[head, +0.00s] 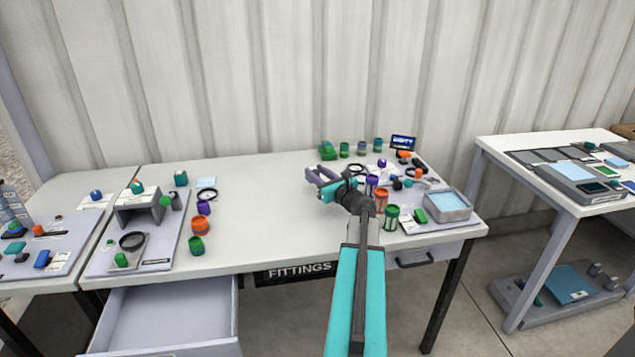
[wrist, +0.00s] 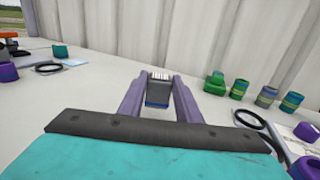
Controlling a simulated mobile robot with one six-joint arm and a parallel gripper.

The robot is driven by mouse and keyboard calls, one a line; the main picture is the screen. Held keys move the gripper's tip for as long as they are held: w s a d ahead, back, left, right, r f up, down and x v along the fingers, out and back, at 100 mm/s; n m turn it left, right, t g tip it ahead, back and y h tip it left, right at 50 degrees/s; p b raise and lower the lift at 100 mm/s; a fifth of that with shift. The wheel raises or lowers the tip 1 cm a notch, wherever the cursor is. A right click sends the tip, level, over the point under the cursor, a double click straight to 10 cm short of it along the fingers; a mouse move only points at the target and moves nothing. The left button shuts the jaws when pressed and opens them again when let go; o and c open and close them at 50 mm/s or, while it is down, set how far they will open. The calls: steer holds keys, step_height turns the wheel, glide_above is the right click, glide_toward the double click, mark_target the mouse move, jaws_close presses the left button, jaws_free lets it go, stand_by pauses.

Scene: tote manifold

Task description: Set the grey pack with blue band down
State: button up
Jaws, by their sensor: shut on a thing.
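The grey pack with blue band (wrist: 158,92) is between the two purple fingers of my gripper (wrist: 158,84) in the wrist view. The fingers are shut on its sides, and its blue part faces the camera. In the head view my gripper (head: 318,177) is over the right-middle part of the white fittings table (head: 265,200). The pack is hard to make out there. I cannot tell whether its underside touches the table.
Several green and teal jars (head: 361,148) stand behind my gripper on the right. Purple, orange and green cups (head: 200,226) stand on the left. A blue-lined tray (head: 448,205) is at the right edge. The table's middle is clear. A drawer (head: 165,310) hangs open below.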

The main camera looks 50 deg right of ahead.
steer(key=shift+f, duration=1.75)
steer(key=shift+f, duration=0.15)
steer(key=o, duration=1.1)
steer(key=shift+c, duration=0.2)
steer(key=shift+r, duration=0.2)
steer(key=shift+b+v, duration=0.45)
steer(key=shift+v, duration=5.55)
